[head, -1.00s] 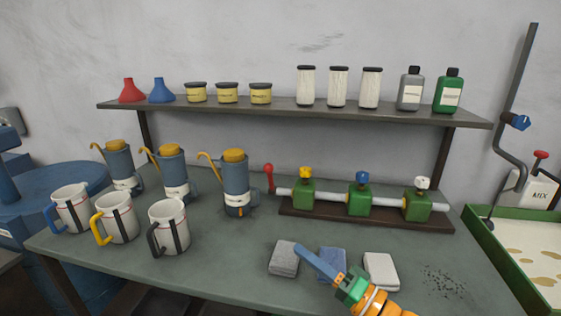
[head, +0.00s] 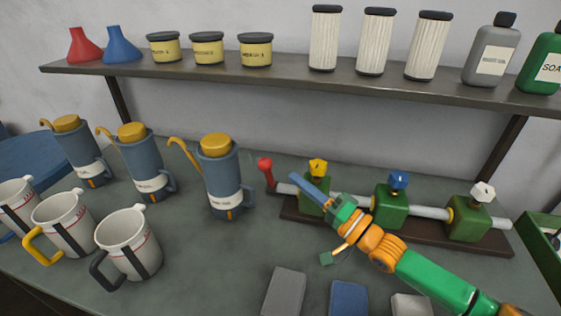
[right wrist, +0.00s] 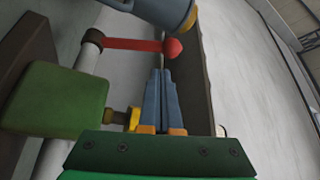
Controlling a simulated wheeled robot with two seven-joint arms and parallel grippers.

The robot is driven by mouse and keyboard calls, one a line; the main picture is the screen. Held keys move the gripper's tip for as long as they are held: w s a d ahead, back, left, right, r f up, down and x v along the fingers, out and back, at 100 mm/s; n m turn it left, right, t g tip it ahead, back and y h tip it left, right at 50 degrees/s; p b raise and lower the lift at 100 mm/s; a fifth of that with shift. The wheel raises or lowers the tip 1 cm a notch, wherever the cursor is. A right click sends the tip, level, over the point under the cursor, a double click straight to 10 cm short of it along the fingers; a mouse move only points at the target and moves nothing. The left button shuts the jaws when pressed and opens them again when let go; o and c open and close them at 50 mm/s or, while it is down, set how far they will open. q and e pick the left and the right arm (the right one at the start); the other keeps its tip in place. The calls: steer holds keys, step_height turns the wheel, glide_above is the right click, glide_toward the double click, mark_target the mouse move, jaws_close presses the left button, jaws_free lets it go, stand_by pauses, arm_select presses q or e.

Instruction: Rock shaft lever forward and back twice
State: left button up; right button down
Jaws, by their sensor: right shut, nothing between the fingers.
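The shaft lever is a red arm with a round red knob (head: 265,163) at the left end of the grey shaft (head: 429,212). In the head view it stands roughly upright, tilted slightly left. In the right wrist view the lever (right wrist: 128,43) shows beyond my fingertips, its knob up and a little right of them. My right gripper (head: 293,177) is shut and empty, its blue fingers in front of the green block with the yellow knob. The fingertips are just right of the lever, with a small gap in the head view. My left gripper is not in view.
Green valve blocks (head: 390,207) with coloured knobs sit along the shaft on a brown base (head: 295,212). A blue oil can (head: 222,180) stands left of the lever. White mugs (head: 128,243) are at front left, folded cloths (head: 348,298) at the front. A shelf (head: 270,75) runs above.

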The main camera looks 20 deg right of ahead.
mark_target(269, 176)
steer(key=x, duration=0.6)
steer(key=shift+w+p, duration=0.25)
steer(key=shift+p, duration=0.05)
steer(key=shift+f, duration=0.15)
